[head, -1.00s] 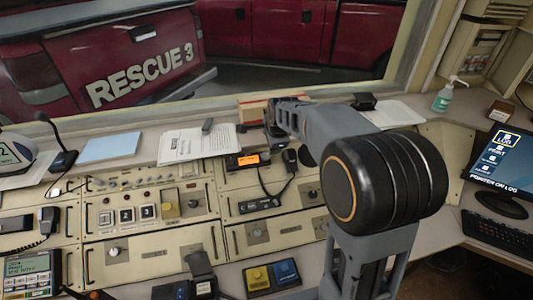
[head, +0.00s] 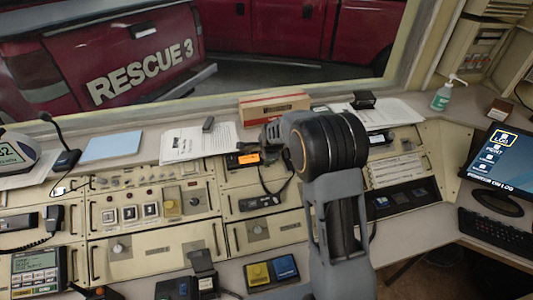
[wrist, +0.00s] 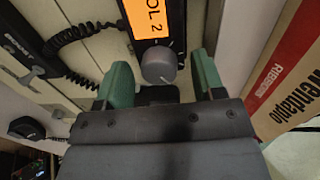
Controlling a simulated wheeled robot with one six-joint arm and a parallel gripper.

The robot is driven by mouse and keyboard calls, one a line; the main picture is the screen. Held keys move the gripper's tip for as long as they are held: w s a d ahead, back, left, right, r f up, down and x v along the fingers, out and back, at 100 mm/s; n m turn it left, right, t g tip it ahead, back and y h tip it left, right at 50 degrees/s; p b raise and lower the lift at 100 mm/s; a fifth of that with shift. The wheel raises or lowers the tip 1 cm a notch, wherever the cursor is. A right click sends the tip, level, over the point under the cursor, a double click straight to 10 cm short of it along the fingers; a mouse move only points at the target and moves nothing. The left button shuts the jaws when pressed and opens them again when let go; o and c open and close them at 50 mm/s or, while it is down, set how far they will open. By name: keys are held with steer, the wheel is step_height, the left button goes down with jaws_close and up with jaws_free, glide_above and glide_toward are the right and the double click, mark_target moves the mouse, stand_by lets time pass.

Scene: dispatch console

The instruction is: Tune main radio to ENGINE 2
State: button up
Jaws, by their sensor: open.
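The main radio (head: 243,160) is a small black unit with a lit orange display, on the console's upper panel in the head view. In the wrist view its orange display (wrist: 157,15) is cut off by the top edge and shows "OL 2". A round grey knob (wrist: 158,66) sits below the display. My gripper (wrist: 162,76) has its two green fingers apart, one on each side of the knob, with visible space between them and it. I cannot tell how far the fingertips are above the panel.
A cardboard box (head: 273,105) stands on the ledge behind the radio and fills the right of the wrist view. A coiled cord (wrist: 80,35) and handset run left of the radio. Papers (head: 195,142) and a desk microphone (head: 66,158) are left on the ledge.

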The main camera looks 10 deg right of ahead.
steer(key=shift+c, duration=0.2)
steer(key=c, duration=0.9)
steer(key=shift+f+n+b, duration=0.15)
steer(key=shift+n+b, duration=0.15)
steer(key=shift+b, duration=0.15)
steer(key=shift+n, duration=0.4)
steer(key=o, duration=0.9)
steer(key=shift+o, duration=0.2)
steer(key=b+v, duration=0.2)
steer(key=v, duration=1.2)
steer(key=shift+w, duration=0.15)
